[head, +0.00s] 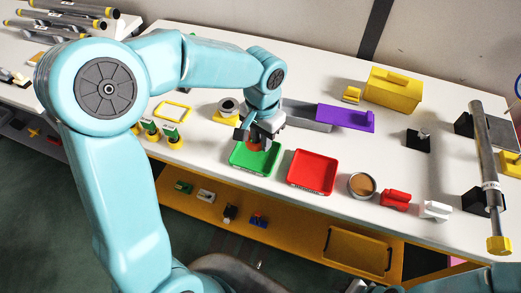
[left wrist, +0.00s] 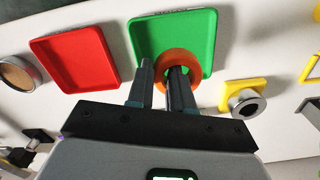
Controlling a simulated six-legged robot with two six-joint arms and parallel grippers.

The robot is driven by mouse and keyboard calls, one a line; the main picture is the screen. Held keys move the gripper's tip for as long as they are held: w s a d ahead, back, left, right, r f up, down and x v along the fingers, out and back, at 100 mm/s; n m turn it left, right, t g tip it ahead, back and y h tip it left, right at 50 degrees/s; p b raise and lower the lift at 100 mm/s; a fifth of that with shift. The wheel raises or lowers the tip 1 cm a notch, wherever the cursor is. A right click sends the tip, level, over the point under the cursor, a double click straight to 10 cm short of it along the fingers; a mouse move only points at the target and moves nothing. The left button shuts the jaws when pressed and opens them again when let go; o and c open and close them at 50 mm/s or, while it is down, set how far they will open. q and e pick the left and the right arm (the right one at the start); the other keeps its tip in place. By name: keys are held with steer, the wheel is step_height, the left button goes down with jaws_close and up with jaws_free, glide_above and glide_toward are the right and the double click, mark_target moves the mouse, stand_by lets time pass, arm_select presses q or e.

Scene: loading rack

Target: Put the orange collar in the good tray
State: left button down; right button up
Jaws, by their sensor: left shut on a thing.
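The orange collar (left wrist: 180,55) is a ring in my left gripper (left wrist: 161,78). One finger passes into its hole and the other is outside, so the jaws are shut on its wall. In the head view my left gripper (head: 261,140) points down over the green tray (head: 246,170), towards its back edge. Part of the collar (head: 254,148) shows there between the fingers. The green tray (left wrist: 202,30) lies behind the collar in the left wrist view. I cannot tell whether the collar touches the tray. My right gripper is not in view.
A red tray (head: 313,172) lies right of the green one, then a round tin (head: 362,185). A yellow-based grey ring part (head: 228,107) stands to the left, close to the gripper. A grey channel with a purple piece (head: 345,118) lies behind. The green tray's floor looks empty.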

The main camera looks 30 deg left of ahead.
mark_target(261, 159)
arm_select(q)
step_height(261, 159, down, 4)
steer(key=shift+s+a+f, duration=0.1)
steer(key=shift+a+f, duration=0.05)
steer(key=shift+f, duration=0.55)
steer(key=c, duration=1)
jaws_free()
steer(key=shift+f, duration=0.1)
